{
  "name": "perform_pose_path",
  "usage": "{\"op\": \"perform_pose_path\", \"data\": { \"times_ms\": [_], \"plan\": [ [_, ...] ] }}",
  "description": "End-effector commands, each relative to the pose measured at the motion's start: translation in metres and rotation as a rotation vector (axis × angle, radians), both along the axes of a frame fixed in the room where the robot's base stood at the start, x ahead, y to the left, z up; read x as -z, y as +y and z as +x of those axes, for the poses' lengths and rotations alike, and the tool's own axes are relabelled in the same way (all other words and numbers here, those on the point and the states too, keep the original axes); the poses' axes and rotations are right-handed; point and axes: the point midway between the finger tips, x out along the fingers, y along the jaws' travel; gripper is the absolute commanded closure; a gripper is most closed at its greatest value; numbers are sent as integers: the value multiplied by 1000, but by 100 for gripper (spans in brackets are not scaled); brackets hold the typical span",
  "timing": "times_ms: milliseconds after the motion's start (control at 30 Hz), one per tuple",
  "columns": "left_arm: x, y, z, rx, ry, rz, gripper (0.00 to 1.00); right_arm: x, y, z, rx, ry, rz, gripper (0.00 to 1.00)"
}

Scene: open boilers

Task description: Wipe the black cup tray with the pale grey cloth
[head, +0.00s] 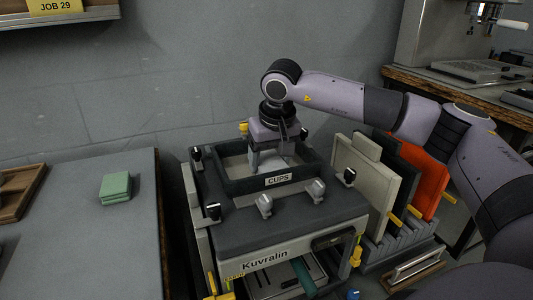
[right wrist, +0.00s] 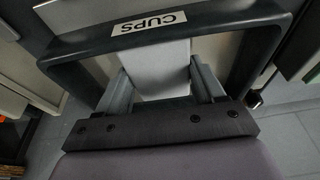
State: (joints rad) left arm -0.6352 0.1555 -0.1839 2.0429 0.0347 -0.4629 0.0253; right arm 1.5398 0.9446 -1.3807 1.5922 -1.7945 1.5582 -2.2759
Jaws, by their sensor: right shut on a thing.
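The black cup tray (head: 240,186), a shallow square tray labelled CUPS, sits on top of the Kuvralin machine (head: 290,224). My right gripper (head: 268,158) points down into the tray and is shut on the pale grey cloth (right wrist: 165,68). In the right wrist view the cloth shows as a flat pale piece between the two fingers, near the tray's labelled front wall (right wrist: 75,46). The gripper hides part of the tray floor, and I cannot tell whether the cloth touches it. My left gripper is not in view.
Small metal knobs (head: 264,204) stand along the machine's top. Upright panels, one orange (head: 433,178), stand in a rack right of it. A grey table (head: 100,240) at left holds a folded green cloth (head: 115,187). A wall rises close behind.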

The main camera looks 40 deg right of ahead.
Motion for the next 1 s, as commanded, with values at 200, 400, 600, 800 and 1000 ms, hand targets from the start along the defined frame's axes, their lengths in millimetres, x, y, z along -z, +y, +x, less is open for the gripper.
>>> {"op": "perform_pose_path", "data": {
  "times_ms": [200,400,600,800,1000],
  "plan": [
    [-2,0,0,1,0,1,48,3,2,-7,-1,6,0,56],
    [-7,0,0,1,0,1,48,1,0,2,1,6,1,56],
    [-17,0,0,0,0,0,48,1,-4,20,0,6,0,56],
    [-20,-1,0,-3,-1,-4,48,1,-7,29,0,5,0,56],
    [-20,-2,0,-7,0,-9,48,2,-7,29,-1,4,0,56]
  ]
}}
